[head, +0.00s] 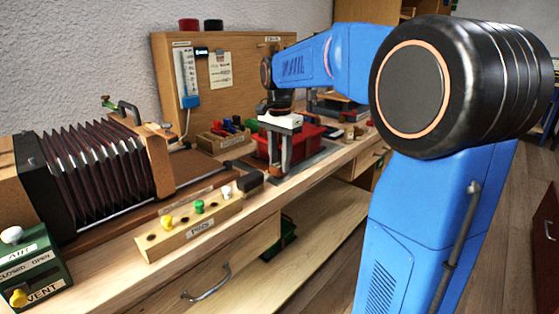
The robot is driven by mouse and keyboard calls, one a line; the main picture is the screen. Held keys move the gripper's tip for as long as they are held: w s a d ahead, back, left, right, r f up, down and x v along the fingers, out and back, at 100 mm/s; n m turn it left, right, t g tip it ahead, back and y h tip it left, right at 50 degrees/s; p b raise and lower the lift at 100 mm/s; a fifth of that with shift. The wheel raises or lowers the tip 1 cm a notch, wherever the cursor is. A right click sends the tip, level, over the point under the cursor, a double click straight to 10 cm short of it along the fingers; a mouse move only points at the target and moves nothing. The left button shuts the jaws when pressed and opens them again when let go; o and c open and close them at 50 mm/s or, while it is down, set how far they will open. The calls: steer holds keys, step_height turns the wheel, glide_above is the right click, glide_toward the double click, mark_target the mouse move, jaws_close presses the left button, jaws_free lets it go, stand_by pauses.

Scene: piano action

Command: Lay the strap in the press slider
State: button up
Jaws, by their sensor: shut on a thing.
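My gripper (278,171) points straight down over the bench, in front of the red tray (308,144). It is shut on a small brown piece (276,172) at its fingertips, seemingly the strap, though it is too small here to make out its shape. I cannot tell whether the piece touches the bench. I cannot pick out the press slider for certain; a dark block (250,182) stands on the bench just left of the gripper, and my arm hides part of the far bench.
A bellows (95,172) stands at the left, with a green vent box (35,268) at the front left corner. A wooden peg rack (190,226) with coloured pegs lies along the front edge. A wooden board (228,85) with a gauge stands behind. An open shelf is below.

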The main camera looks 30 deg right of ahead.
steer(key=shift+f, duration=0.1)
steer(key=o, duration=1.1)
steer(key=shift+c, duration=0.2)
step_height(320, 180, up, 12)
